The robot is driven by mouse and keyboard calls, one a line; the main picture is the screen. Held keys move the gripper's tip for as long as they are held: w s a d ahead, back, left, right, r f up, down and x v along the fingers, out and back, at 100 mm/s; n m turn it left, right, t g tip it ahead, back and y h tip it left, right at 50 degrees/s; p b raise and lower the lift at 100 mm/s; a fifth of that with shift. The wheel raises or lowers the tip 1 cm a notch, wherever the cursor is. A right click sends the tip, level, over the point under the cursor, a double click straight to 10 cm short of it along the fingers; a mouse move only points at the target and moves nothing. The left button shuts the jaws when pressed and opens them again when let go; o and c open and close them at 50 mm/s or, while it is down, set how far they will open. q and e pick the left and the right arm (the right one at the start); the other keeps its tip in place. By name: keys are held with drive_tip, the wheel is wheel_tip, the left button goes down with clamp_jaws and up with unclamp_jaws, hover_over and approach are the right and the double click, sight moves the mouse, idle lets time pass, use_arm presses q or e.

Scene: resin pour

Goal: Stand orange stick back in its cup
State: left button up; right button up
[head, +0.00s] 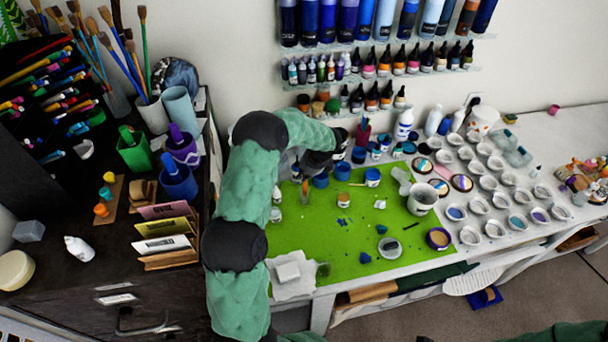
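The orange stick (305,187) is small and roughly upright over the left part of the green mat (300,240). My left gripper (304,176) comes down over its upper end and appears shut on it; the fingers are small and partly hidden by the dark wrist. I cannot tell whether the stick's lower end touches the mat. Blue cups (320,179) and (342,171) stand just to the right, and a larger grey cup (422,199) stands at the mat's right side. Which cup belongs to the stick is not clear. My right gripper is not in view.
Small jars, a white bottle (405,123) and a blue-labelled jar (372,177) crowd the mat's back edge. Several small white cups (470,235) fill the table to the right. A dark cabinet with brushes and pens is at left.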

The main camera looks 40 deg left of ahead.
use_arm(q)
drive_tip(key=o, duration=0.5)
drive_tip(key=v, duration=1.2)
idle(0.7)
